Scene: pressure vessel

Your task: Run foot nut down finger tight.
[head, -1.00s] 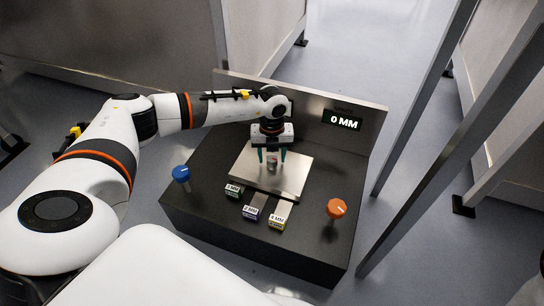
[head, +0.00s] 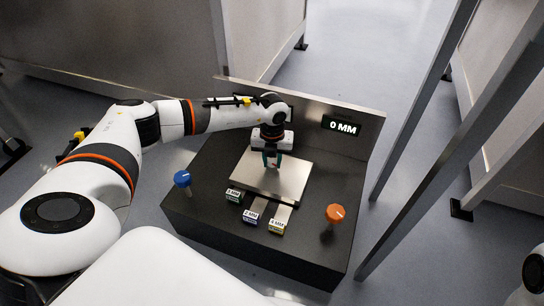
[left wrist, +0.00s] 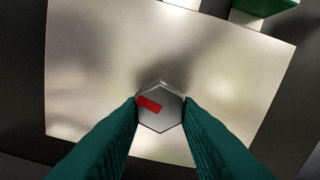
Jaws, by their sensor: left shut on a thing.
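The foot nut (left wrist: 160,107) is a grey metal hexagon with a red mark on its top face, seen from above in the left wrist view. It stands over the pale metal plate (left wrist: 90,70), which also shows on the black bench in the head view (head: 245,178). My left gripper (left wrist: 160,112) has its green fingers closed on two opposite sides of the nut. In the head view the left gripper (head: 272,163) points down at the plate and its fingers largely hide the nut. The nut's underside is hidden. My right gripper is not in view.
A display (head: 342,126) on the back panel reads 0 MM. A blue knob (head: 182,178) stands at left and an orange knob (head: 335,212) at right.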

